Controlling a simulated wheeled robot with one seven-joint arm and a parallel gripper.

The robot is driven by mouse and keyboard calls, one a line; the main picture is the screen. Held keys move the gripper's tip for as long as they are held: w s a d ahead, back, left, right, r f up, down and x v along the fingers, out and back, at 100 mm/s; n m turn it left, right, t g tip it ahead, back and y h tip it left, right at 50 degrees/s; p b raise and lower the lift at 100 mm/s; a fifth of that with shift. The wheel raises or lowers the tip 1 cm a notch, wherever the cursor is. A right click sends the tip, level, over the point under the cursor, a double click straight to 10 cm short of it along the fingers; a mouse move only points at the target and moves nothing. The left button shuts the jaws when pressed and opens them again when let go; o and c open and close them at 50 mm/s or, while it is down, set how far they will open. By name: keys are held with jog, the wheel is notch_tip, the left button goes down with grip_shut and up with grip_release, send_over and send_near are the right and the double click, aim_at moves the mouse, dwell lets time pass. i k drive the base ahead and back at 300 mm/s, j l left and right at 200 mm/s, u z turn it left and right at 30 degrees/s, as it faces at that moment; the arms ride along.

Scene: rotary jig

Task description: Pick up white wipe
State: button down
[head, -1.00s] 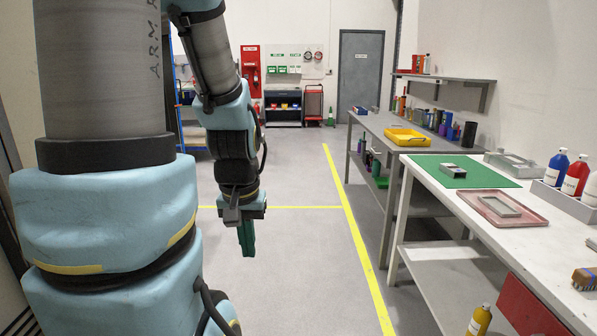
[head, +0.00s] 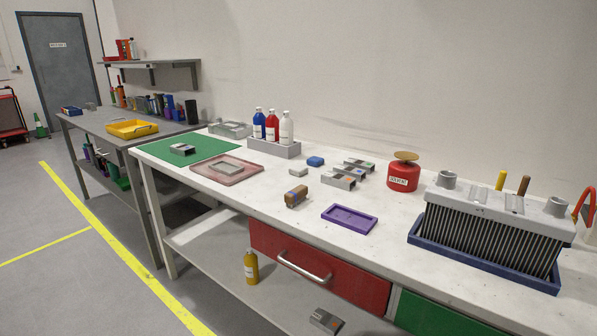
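A small off-white folded-looking piece (head: 298,171) lies flat on the white workbench top (head: 265,199), left of a small blue block (head: 315,161) and behind a brown-and-grey block (head: 296,196). It is the thing most like a white wipe, but it is too small to be sure. Nothing touches it. My gripper and arm are out of view.
A pink tray (head: 257,173) and green mat (head: 163,150) lie to the left. Bottles stand in a grey holder (head: 273,148). A red can (head: 403,178), purple tray (head: 349,218) and ribbed battery-like unit (head: 488,240) are to the right. Floor at left is clear.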

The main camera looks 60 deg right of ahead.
aim_at(297, 170)
jog(key=z, duration=1.7)
